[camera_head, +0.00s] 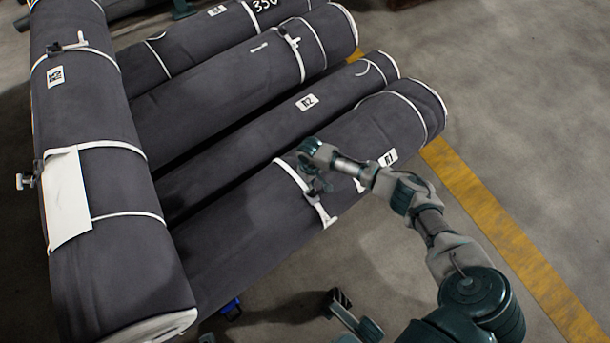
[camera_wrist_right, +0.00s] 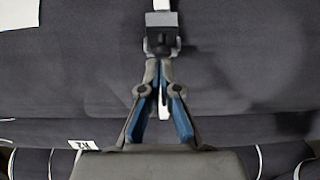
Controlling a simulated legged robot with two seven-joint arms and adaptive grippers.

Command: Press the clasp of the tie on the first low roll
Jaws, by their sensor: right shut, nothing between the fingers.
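The first low roll (camera_head: 250,225) is the dark grey one at the front, with a white tie strap (camera_head: 293,175) around it. The strap's clasp is a small dark block with a pale tab; in the right wrist view the clasp (camera_wrist_right: 161,35) sits at top centre on the white strap. My right gripper (camera_head: 317,186) reaches over this roll to the strap. In the right wrist view its fingertips (camera_wrist_right: 161,64) are together, empty, and at the clasp's lower edge. I cannot tell whether they touch it. In the head view the gripper partly hides the clasp.
Several other low rolls (camera_head: 225,85) lie side by side behind. A large roll (camera_head: 90,120) with straps and a white sheet (camera_head: 67,198) lies across their left ends. Open concrete floor with a yellow line (camera_head: 500,230) is at the right.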

